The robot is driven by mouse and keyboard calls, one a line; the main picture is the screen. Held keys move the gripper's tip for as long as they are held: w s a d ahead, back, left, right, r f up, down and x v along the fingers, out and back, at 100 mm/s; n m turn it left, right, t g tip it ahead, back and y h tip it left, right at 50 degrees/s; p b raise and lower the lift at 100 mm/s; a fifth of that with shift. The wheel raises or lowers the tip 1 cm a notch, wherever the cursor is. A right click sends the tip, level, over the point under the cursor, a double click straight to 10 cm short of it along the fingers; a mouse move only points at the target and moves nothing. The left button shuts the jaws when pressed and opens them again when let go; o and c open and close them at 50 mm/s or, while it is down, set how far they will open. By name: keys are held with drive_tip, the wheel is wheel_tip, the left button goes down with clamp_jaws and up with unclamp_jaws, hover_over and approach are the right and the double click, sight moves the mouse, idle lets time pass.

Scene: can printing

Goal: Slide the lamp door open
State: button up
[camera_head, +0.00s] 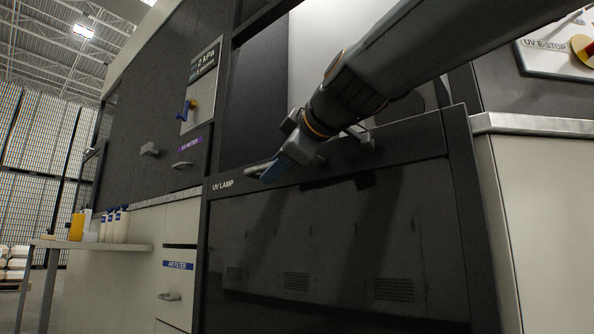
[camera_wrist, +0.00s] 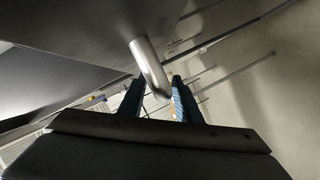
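The lamp door (camera_head: 330,240) is a wide dark panel with a "UV LAMP" label at its upper left corner. Its handle (camera_head: 254,170) is a short metal bar at the door's upper left edge. My gripper (camera_head: 268,174) is at this handle, angled down and left from above. In the wrist view the handle (camera_wrist: 148,65) shows as a pale round bar whose near end reaches between my two blue fingertips (camera_wrist: 158,92). The fingers stand apart with gaps beside the bar. Whether either finger touches it is unclear.
Above the door is an opening with a pale interior (camera_head: 318,40). A cabinet (camera_head: 540,215) with a metal ledge stands at right, under a "UV E-STOP" panel (camera_head: 560,55). At left are a drawer labelled "AIR FILTER" (camera_head: 180,285) and a shelf (camera_head: 110,245) with bottles.

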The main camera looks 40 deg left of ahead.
drive_tip(key=p+v, duration=0.1)
drive_tip(key=v, duration=0.6)
drive_tip(key=shift+d, duration=0.3)
drive_tip(key=shift+s, duration=0.15)
